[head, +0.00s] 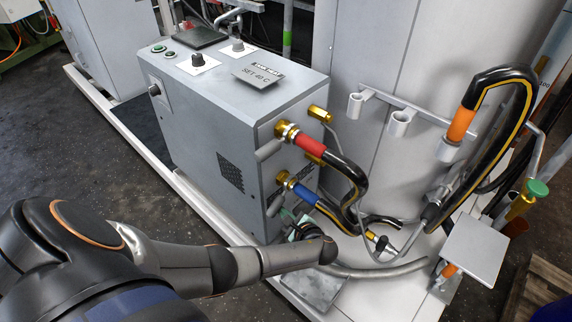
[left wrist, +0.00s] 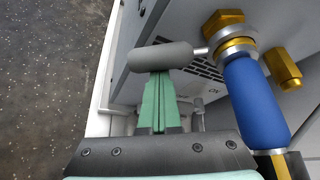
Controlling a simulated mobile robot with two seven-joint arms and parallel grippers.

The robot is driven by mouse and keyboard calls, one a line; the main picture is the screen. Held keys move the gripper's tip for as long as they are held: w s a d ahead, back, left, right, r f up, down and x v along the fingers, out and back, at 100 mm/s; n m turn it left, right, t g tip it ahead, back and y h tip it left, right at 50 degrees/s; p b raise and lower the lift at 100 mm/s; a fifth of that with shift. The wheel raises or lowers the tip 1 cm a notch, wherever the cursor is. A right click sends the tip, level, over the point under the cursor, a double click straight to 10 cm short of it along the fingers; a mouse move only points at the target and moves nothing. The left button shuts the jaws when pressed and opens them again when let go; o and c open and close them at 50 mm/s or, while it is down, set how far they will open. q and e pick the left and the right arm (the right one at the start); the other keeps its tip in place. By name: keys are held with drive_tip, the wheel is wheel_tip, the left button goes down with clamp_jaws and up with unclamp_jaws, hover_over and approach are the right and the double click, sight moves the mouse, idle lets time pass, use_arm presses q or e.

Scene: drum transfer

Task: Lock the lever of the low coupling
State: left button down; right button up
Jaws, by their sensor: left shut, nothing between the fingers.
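The low coupling (head: 284,178) is brass and holds the blue-sleeved hose (head: 304,193) on the side of the grey unit. It also shows in the left wrist view (left wrist: 232,35). Its lever has a grey cylindrical handle (left wrist: 160,57) on a thin rod, left of the coupling; the handle also shows in the head view (head: 274,206). My left gripper (left wrist: 159,82) has green fingers, shut and empty. Their tips are right at the handle's underside in the picture; I cannot tell whether they touch. In the head view my wrist hides most of this gripper. My right gripper is not in view.
The upper coupling (head: 286,131) with a red-sleeved hose (head: 311,145) sits above, with its own grey lever handle (head: 269,150). Black hoses hang to the right in front of a large grey tank (head: 385,60). Open dark floor (head: 100,150) lies to the left.

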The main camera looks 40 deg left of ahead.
sight(274, 207)
use_arm(q)
drive_tip(key=r+m+g+p, duration=0.1)
drive_tip(key=s+r+p, duration=0.1)
drive_tip(key=p, duration=0.1)
drive_tip(key=r+m+g+p, duration=0.1)
drive_tip(key=shift+s+a+r+m+g+p, duration=0.15)
drive_tip(key=shift+s+m+g+p, duration=0.15)
drive_tip(key=shift+p, duration=0.1)
drive_tip(key=shift+s+r+m+g+p, duration=0.3)
drive_tip(key=shift+r+p, duration=0.3)
drive_tip(key=shift+p, duration=0.25)
drive_tip(key=shift+r, duration=0.1)
drive_tip(key=shift+a, duration=0.1)
